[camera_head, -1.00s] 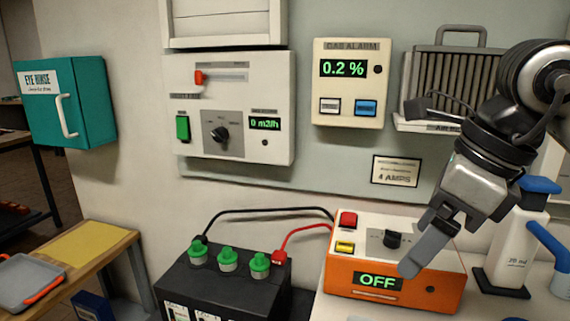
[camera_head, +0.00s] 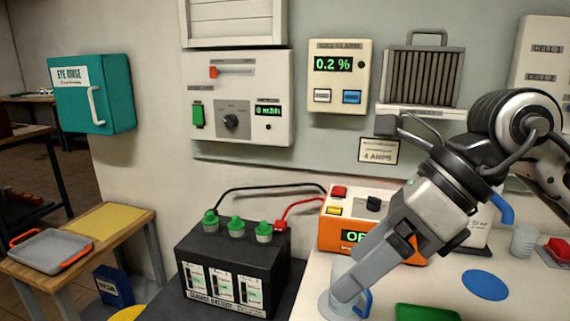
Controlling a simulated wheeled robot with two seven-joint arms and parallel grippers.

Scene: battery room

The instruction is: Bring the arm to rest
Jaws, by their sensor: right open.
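My right arm comes in from the right. Its gripper (camera_head: 350,283) points down and to the left, in front of the orange charger. The jaws are open, but seen side-on, so the gap hardly shows. A clear jug with a blue handle (camera_head: 365,303) shows beside and behind the fingertips; I cannot tell whether they touch it. The arm hides part of the orange charger (camera_head: 333,231) and its display. My left gripper is out of view.
A black battery (camera_head: 230,262) with green caps stands left of the charger, joined to it by black and red cables. A blue disc (camera_head: 485,285) and a green item (camera_head: 428,313) lie on the bench. A grey tray (camera_head: 50,252) sits on a side table at left.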

